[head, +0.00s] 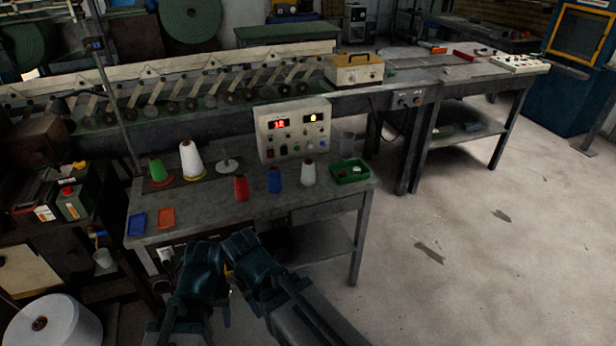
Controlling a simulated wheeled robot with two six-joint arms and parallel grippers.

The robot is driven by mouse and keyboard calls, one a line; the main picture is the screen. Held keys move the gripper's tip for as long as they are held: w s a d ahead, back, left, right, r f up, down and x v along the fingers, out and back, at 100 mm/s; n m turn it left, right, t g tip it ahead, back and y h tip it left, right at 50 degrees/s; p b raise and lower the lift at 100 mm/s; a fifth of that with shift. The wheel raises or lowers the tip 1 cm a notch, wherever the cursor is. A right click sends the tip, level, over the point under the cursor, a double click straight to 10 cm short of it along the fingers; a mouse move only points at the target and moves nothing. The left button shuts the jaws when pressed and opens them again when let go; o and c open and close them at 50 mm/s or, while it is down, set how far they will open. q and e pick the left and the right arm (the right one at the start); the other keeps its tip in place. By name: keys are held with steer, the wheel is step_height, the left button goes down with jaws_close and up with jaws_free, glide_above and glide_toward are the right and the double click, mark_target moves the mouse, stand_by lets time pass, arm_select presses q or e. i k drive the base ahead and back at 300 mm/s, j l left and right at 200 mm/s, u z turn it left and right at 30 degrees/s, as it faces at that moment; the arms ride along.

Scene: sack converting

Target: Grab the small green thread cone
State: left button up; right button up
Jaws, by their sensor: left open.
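The small green thread cone (156,169) stands upright on a red base at the left back of the grey worktable (215,209). A larger white cone (191,159) stands close to its right. My left gripper (226,296) is low in front of the table, well short of the green cone, open and with nothing seen in it. My right arm folds in beside it at the bottom middle; its fingers cannot be made out.
A red cone (241,188), a blue cone (275,180) and a small white cone (308,173) stand along the table. A control box (291,133) is behind them, a green tray (350,171) at right. Blue (137,224) and orange (166,218) trays lie front left.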

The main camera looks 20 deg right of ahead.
mark_target(159, 175)
steer(key=i+j+z, duration=0.15)
steer(key=j, duration=0.3)
steer(key=i+j+z, duration=0.1)
steer(key=j, duration=0.35)
steer(key=i+j+z, duration=0.15)
steer(key=j, duration=0.3)
steer(key=i+j+z, duration=0.1)
steer(key=j, duration=0.35)
